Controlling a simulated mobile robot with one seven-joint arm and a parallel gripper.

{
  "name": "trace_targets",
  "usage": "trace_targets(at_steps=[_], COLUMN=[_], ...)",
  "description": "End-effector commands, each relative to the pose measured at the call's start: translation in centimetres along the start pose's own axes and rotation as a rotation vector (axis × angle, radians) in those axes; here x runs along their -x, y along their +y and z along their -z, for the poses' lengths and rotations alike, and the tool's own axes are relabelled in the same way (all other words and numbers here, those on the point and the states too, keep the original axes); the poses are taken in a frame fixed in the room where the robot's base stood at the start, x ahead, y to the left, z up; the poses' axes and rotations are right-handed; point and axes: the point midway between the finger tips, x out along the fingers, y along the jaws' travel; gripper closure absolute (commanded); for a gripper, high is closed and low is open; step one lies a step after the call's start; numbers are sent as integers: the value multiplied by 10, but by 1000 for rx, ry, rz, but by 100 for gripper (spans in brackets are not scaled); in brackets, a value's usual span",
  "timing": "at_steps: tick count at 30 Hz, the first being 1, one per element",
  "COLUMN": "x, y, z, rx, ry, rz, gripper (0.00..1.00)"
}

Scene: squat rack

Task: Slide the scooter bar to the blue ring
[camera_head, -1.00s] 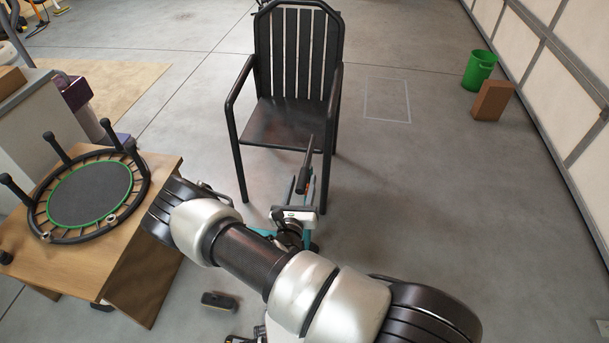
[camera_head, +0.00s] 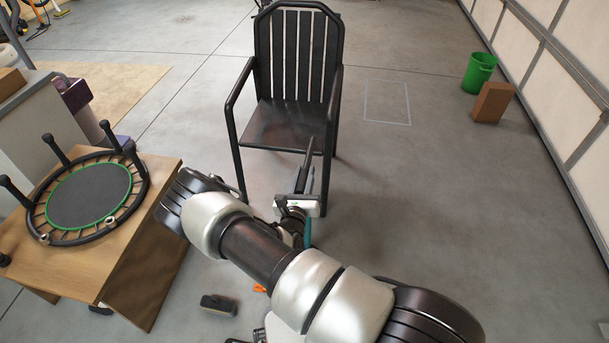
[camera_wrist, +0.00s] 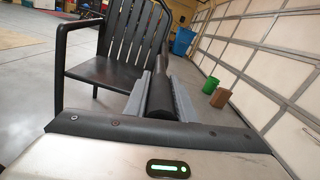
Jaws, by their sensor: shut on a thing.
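My gripper (camera_head: 304,182) reaches forward in front of the black chair in the head view. In the wrist view its two grey fingers (camera_wrist: 160,84) are shut on a dark bar (camera_wrist: 160,97), which runs away from the palm between them. The far end of this bar (camera_head: 308,152) shows in the head view, in front of the chair seat. A teal part (camera_head: 308,234) shows just below my gripper, partly hidden by my arm. I cannot make out a blue ring in either view. The rest of the scooter is hidden or not clear.
The black chair (camera_head: 285,125) stands just beyond the bar; it also shows in the wrist view (camera_wrist: 108,72). A trampoline (camera_head: 88,196) lies on a wooden table (camera_head: 150,270) at left. A green bin (camera_head: 479,72) and brown box (camera_head: 492,102) stand at right.

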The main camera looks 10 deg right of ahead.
Motion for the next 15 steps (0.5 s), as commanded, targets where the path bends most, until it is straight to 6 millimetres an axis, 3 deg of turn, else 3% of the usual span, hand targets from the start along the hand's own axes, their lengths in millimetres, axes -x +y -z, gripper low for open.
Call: trace_targets(at_steps=[4, 8, 15], x=[0, 0, 0], y=[-1, -4, -14], z=[-4, -19, -74], rx=[0, 0, 0], ry=[0, 0, -1], rz=[0, 0, 0], gripper=[100, 100, 100])
